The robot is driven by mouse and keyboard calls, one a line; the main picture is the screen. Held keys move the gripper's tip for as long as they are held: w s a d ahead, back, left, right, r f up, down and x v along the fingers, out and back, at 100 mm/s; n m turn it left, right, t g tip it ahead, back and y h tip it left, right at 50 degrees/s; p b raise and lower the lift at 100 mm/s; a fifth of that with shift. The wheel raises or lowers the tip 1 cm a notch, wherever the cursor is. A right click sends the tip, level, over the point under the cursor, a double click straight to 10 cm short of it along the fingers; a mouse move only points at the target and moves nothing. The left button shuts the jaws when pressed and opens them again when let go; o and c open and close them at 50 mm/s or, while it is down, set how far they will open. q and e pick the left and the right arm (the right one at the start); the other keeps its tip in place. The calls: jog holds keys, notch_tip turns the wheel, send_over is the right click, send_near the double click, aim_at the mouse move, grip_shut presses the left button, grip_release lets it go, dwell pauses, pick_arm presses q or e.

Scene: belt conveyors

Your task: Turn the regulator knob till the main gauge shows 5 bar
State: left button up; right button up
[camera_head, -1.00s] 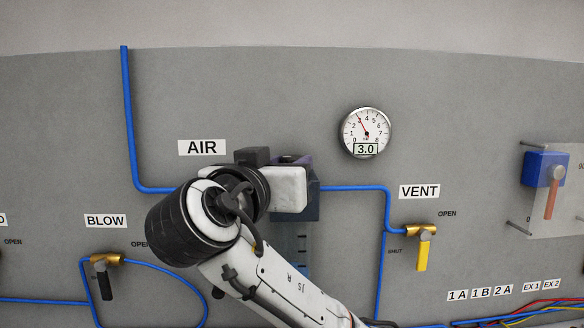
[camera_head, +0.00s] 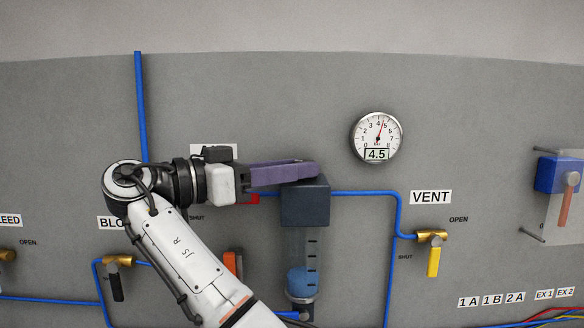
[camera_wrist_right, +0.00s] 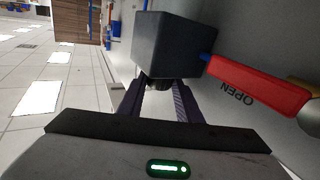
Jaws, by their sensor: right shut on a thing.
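The main gauge (camera_head: 377,137) is a round white dial on the grey wall; its digital readout shows 4.5 and its red needle stands between 4 and 5. The regulator is a dark grey block (camera_head: 305,204) with a clear bowl (camera_head: 303,262) below it. My right gripper (camera_head: 312,170) reaches in from the left at the top of the block, its purple fingers shut on the regulator knob. In the right wrist view the dark knob (camera_wrist_right: 156,83) shows between the fingertips, against the block (camera_wrist_right: 172,45). The fingers mostly hide the knob in the head view. My left gripper is out of view.
A vent valve (camera_head: 432,237) with a yellow lever is at the right. A valve with a black lever (camera_head: 117,288) is at lower left. Close to the gripper, a red lever (camera_wrist_right: 258,86) shows in the wrist view. Blue pipes (camera_head: 362,193) run along the wall.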

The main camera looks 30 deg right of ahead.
jog(key=shift+f+g, duration=0.2)
jog(key=shift+g, duration=0.1)
jog(key=o, duration=1)
jog(key=shift+d, duration=0.1)
jog(key=shift+o, duration=0.2)
jog(key=shift+r, duration=0.1)
